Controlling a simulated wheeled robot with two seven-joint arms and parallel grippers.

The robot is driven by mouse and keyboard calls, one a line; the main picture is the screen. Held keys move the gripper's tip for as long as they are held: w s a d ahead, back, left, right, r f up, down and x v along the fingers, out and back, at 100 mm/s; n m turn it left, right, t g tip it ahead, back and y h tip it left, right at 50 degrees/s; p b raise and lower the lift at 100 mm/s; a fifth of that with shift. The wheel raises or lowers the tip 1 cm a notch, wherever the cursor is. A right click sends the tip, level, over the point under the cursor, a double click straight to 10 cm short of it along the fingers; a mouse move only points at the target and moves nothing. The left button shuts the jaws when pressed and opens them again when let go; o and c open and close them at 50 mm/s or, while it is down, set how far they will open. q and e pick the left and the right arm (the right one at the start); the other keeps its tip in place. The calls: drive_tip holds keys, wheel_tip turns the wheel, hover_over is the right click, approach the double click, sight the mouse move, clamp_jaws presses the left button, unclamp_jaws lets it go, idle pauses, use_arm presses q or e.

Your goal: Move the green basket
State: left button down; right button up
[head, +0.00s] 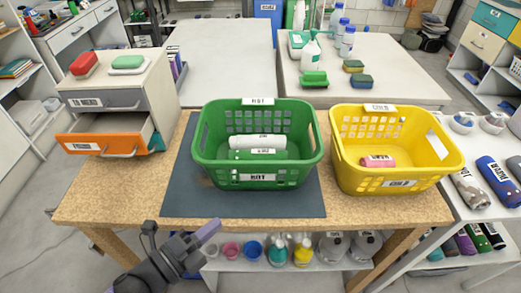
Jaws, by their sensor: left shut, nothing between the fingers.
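The green basket (207,150) stands upright on a dark mat (185,195) on the wooden table. It has a label reading HOT on its front and another at its back rim. A white rolled item (258,142) and a green one (250,154) lie inside it. My left gripper (212,228) is shut and empty, in front of the table's front edge and to the lower left of the basket, apart from it. My right gripper is not in view.
A yellow basket (430,165) labelled COLD, holding a pink roll (378,161), stands close to the right. A drawer unit with an open orange drawer (98,141) is at left. A low shelf (310,258) with bottles is below. The table's front-left corner is clear.

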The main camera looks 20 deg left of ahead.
use_arm(q)
drive_tip(key=b, duration=0.1)
approach(263, 172)
drive_tip(key=w+d, duration=0.1)
drive_tip(key=d, duration=0.3)
drive_tip(key=w, duration=0.2)
drive_tip(key=w+b, duration=0.1)
drive_tip(key=shift+w+a+f, duration=0.25)
drive_tip(key=shift+w+a, duration=0.1)
drive_tip(key=shift+w, duration=0.05)
drive_tip(key=shift+w+a+r, duration=0.1)
drive_tip(key=shift+w, duration=0.35)
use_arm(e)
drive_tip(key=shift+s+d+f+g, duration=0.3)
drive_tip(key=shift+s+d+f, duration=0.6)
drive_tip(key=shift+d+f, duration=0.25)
